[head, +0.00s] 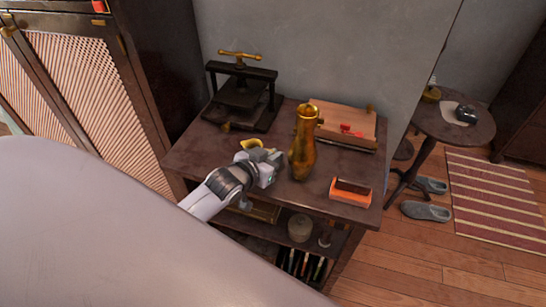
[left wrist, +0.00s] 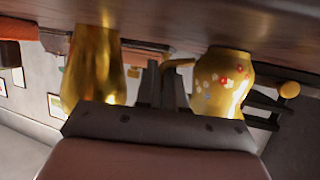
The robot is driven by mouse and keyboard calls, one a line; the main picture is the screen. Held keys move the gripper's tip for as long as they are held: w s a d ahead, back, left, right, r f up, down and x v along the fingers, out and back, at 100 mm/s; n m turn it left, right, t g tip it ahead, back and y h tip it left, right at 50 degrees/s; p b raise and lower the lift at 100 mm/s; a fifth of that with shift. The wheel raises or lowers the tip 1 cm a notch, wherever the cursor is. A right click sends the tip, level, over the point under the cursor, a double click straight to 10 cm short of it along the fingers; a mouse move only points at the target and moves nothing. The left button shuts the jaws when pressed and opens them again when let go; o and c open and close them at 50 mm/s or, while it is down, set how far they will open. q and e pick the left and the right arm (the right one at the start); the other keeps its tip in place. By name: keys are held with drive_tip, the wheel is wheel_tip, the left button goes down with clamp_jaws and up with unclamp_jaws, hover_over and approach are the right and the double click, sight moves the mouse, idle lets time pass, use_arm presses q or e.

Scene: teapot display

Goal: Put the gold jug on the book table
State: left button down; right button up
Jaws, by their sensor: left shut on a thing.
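A small gold jug with painted flowers (left wrist: 222,82) shows in the left wrist view; in the head view it is the mostly hidden yellow shape (head: 257,144) behind my left gripper (head: 272,160). My left gripper, also in the left wrist view (left wrist: 162,85), is shut on its handle (left wrist: 178,63). A tall, plain gold vessel (head: 303,150) stands just right of the gripper on a dark wooden table (head: 205,155). It also shows in the left wrist view (left wrist: 93,70). I cannot tell whether the small jug touches the tabletop. My right gripper is not in view.
A black press (head: 240,95) stands at the table's back left. A wooden case (head: 345,122) lies at the back right, an orange box (head: 350,191) at the front right. A round side table (head: 480,130) stands to the right, beyond the wall corner.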

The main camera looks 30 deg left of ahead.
use_arm(q)
drive_tip(key=shift+f, duration=0.1)
drive_tip(key=c, duration=1.2)
unclamp_jaws()
drive_tip(key=shift+c, duration=0.2)
drive_tip(key=shift+s+r, duration=0.1)
drive_tip(key=shift+r, duration=0.1)
drive_tip(key=d+p+v, duration=0.1)
drive_tip(key=v, duration=1)
drive_tip(key=s+d+f+m+g+h, duration=0.1)
drive_tip(key=s+d+f+g, duration=0.2)
drive_tip(key=s+d+f, duration=0.5)
drive_tip(key=s+f, duration=0.3)
drive_tip(key=f, duration=0.1)
drive_tip(key=shift+m, duration=0.4)
